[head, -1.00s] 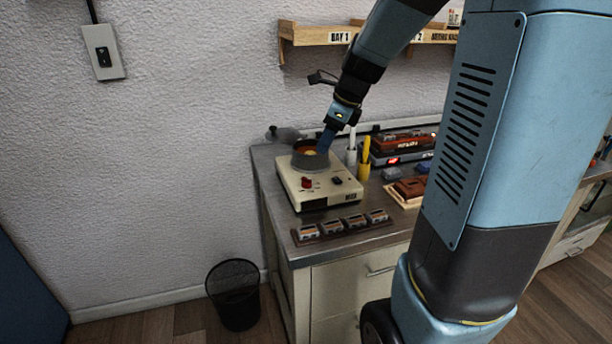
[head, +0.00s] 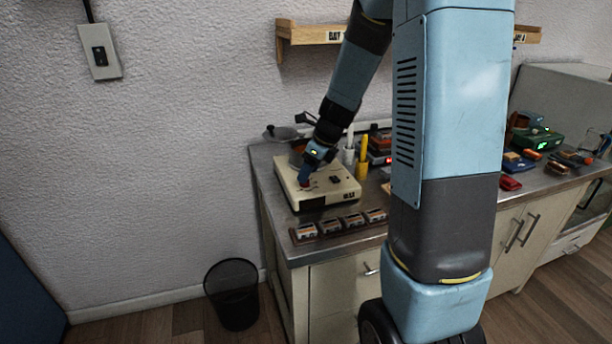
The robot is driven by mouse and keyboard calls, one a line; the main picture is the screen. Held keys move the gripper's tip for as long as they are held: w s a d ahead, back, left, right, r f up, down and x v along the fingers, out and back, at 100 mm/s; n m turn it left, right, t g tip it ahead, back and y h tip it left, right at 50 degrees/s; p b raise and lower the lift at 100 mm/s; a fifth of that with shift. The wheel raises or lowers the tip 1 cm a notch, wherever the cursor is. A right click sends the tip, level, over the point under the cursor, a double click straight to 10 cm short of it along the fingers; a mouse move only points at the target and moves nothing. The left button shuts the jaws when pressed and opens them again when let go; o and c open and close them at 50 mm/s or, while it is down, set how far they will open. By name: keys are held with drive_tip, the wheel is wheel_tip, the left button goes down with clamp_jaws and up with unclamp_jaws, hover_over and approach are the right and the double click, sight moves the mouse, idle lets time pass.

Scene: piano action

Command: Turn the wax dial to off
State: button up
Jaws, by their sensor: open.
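The dial's markings are too small to read.
A row of small labelled blocks (head: 338,225) lies in front of the heater. A white and a yellow upright tool (head: 363,148) stand behind it to the right. A lid (head: 280,133) lies at the back left. A black mesh bin (head: 234,293) stands on the floor.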

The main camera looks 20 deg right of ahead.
drive_tip(key=shift+x, duration=1.25)
